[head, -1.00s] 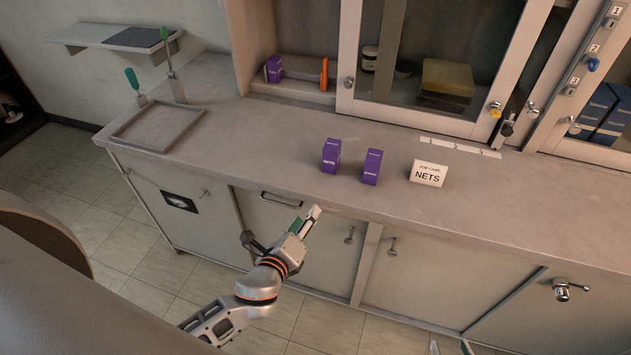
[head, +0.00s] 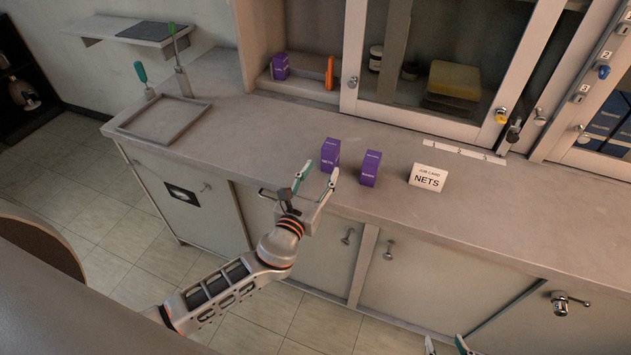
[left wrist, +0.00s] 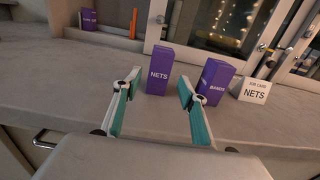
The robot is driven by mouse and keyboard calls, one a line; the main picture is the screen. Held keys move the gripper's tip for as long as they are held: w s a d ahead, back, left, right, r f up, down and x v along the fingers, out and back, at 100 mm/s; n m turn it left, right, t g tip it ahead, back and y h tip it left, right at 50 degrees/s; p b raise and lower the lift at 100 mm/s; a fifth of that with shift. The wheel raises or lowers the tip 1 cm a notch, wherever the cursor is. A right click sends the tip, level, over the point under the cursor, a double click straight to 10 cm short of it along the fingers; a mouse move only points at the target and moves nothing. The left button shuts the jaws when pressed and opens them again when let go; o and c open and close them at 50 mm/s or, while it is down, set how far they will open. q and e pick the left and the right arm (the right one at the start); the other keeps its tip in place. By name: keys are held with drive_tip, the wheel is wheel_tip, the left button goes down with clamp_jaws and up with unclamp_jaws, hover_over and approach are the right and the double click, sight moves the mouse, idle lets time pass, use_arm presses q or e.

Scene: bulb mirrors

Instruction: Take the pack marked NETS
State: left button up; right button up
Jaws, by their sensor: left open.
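The purple pack marked NETS (head: 330,156) stands upright on the counter. In the left wrist view the NETS pack (left wrist: 159,70) is ahead, just beyond the gap between my fingers. My left gripper (head: 317,182) is open and empty, in front of and just short of the pack at the counter's front edge; it also shows in the left wrist view (left wrist: 158,95). A similar purple pack (head: 371,168), reading BANDS in the left wrist view (left wrist: 214,82), stands to its right. Only the fingertips of my right gripper (head: 447,346) show at the bottom edge, apart.
A white card reading NETS (head: 428,178) stands right of the packs. Another purple pack (head: 280,66) and an orange item (head: 330,73) sit in the open cabinet bay behind. An empty tray (head: 165,120) lies at the left. The counter (head: 250,140) between is clear.

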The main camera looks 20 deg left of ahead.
sight(328, 153)
use_arm(q)
drive_tip(key=shift+w+d+b, duration=0.1)
drive_tip(key=shift+w+b, duration=0.4)
drive_tip(key=shift+w, duration=2.35)
drive_tip(key=shift+w, duration=0.35)
drive_tip(key=c, duration=1)
drive_tip(key=shift+o, duration=0.2)
drive_tip(key=shift+r, duration=0.2)
drive_tip(key=shift+r+p, duration=1.05)
drive_tip(key=shift+p, duration=0.2)
